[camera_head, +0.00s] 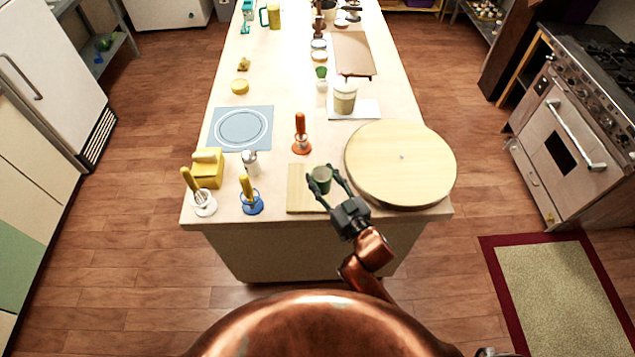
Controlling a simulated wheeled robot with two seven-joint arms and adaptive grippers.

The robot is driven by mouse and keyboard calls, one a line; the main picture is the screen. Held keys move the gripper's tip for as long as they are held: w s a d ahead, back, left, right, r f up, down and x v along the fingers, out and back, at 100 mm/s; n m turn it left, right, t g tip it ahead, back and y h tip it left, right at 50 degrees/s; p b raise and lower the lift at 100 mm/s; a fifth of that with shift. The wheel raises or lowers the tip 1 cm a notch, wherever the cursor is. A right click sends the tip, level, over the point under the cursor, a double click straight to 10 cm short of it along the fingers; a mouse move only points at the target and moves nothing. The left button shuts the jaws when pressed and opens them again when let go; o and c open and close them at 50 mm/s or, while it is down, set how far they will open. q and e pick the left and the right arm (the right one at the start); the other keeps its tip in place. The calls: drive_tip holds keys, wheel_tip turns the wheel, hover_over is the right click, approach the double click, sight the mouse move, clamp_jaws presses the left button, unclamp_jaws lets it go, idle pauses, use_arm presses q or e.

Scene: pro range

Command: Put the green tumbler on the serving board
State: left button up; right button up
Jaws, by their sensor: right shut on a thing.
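The green tumbler (321,179) is a small dark green cup near the front edge of the counter. My right gripper (324,181) is shut on it, with one finger on each side. The tumbler appears upright and shows over the right part of a pale wooden rectangular board (298,199), which looks like the serving board. I cannot tell whether the tumbler touches the board or is held just above it. The gripper and wrist hide part of the board's right side. My left gripper is not in view.
A large round wooden board (400,160) lies right of the gripper. An orange-handled tool (301,135) stands behind. To the left are a blue-based tool (250,198), a white-based tool (202,200), a shaker (250,162), a yellow box (208,168) and a blue mat (241,128).

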sight(318, 177)
drive_tip(key=w+f, duration=0.1)
drive_tip(key=f, duration=0.1)
drive_tip(key=w+f, duration=0.1)
drive_tip(key=w, duration=0.1)
drive_tip(key=w+a+f+b, duration=0.1)
drive_tip(key=f, duration=0.1)
drive_tip(key=shift+w+f, duration=0.2)
drive_tip(key=shift+f, duration=0.15)
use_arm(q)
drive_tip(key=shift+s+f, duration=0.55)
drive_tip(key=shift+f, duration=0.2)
use_arm(e)
drive_tip(key=shift+f, duration=1.5)
drive_tip(key=shift+f, duration=0.15)
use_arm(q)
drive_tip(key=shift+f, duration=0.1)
use_arm(e)
drive_tip(key=o, duration=1.2)
drive_tip(key=shift+o, duration=0.2)
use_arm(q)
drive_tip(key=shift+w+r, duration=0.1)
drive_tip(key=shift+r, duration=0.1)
use_arm(e)
drive_tip(key=v, duration=1.2)
